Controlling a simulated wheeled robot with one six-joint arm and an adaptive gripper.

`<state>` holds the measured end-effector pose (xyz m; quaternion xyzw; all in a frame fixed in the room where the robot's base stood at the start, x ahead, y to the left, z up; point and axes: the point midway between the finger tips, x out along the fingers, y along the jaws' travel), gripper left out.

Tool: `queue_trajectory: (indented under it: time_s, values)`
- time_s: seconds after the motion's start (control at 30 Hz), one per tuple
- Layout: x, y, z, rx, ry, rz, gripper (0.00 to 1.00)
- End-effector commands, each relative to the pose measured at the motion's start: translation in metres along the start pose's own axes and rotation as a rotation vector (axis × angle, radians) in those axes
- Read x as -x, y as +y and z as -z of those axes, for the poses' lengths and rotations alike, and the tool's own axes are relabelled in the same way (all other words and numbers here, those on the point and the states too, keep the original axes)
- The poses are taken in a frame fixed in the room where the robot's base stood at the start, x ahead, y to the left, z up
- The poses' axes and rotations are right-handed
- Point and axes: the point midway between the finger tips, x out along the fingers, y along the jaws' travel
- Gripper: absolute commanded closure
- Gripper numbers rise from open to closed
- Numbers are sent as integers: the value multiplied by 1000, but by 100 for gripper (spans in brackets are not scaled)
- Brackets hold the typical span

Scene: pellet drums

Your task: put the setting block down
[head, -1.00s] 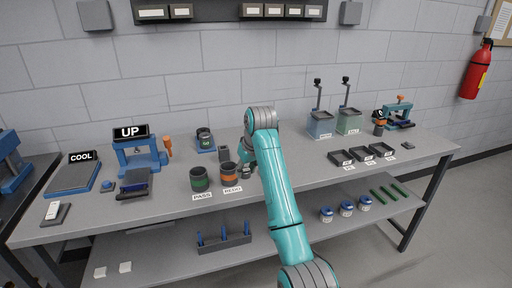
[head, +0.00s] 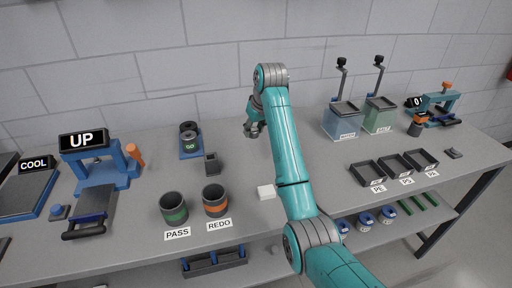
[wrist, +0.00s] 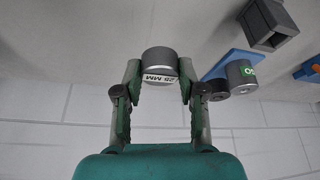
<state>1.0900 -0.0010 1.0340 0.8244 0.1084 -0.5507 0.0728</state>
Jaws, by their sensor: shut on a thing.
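The setting block (wrist: 159,62) is a short grey cylinder with a white "25 MM" label, seen between the fingertips in the wrist view. My gripper (wrist: 159,85) is shut on it, one finger on each side. In the head view my gripper (head: 254,129) is at the back of the bench, right of the blue "GO" gauge (head: 189,146); the block is not clearly made out there. I cannot tell whether the block touches the bench top.
A grey open holder (head: 212,164) stands left of my gripper. The PASS cup (head: 174,208), REDO cup (head: 215,201) and a white block (head: 266,191) are nearer the front. Two lidded bins (head: 342,120) (head: 379,116) stand right.

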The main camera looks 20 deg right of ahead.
Motion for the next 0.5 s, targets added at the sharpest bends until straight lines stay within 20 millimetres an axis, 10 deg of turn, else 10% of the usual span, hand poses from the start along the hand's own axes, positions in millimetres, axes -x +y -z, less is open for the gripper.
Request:
queue_trajectory:
  time_s: [0.5]
  values:
    - [-58,0,-24,0,-1,0,100]
